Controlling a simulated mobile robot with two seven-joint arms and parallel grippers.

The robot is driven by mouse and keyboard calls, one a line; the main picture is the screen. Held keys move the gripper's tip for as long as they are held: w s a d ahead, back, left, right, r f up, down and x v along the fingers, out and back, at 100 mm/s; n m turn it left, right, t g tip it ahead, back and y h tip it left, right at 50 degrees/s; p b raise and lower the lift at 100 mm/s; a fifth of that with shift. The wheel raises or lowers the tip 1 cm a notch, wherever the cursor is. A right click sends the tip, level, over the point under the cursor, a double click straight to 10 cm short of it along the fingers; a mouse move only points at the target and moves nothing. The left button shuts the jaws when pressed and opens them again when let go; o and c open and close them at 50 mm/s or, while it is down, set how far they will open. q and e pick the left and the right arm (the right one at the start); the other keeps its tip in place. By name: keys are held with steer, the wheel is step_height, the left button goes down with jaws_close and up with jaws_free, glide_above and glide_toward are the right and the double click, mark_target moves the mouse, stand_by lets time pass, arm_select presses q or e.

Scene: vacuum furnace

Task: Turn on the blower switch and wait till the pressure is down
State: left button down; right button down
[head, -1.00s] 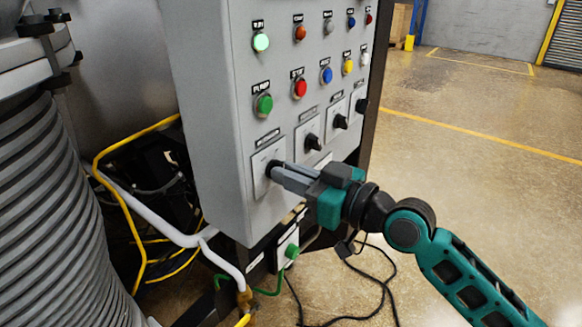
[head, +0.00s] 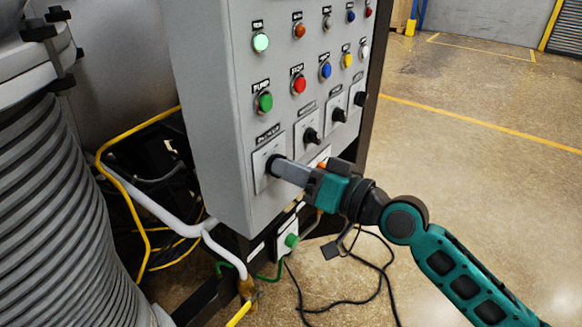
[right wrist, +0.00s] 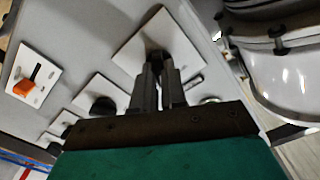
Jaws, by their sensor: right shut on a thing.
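The control panel (head: 222,125) is a grey cabinet with lamps, push buttons and a row of black rotary switches on white plates. My right gripper (head: 275,168) is shut on the black knob of the leftmost rotary switch, whose white plate (head: 262,160) shows around it. In the right wrist view the two fingers (right wrist: 158,62) close around this black knob (right wrist: 157,56), which they partly hide. The plate labels are too small to read. No pressure display can be made out. My left gripper is not in view.
More black rotary switches (head: 311,137) sit to the right of the held one. An orange switch (right wrist: 35,72) shows in the right wrist view. A ribbed grey vessel (head: 55,215) stands at left. Yellow and white hoses run between, and a black cable (head: 385,270) lies on the floor.

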stand_by(0.3)
steer(key=c, duration=1.2)
jaws_free()
steer(key=shift+b+v, duration=2.05)
steer(key=shift+v, duration=4.4)
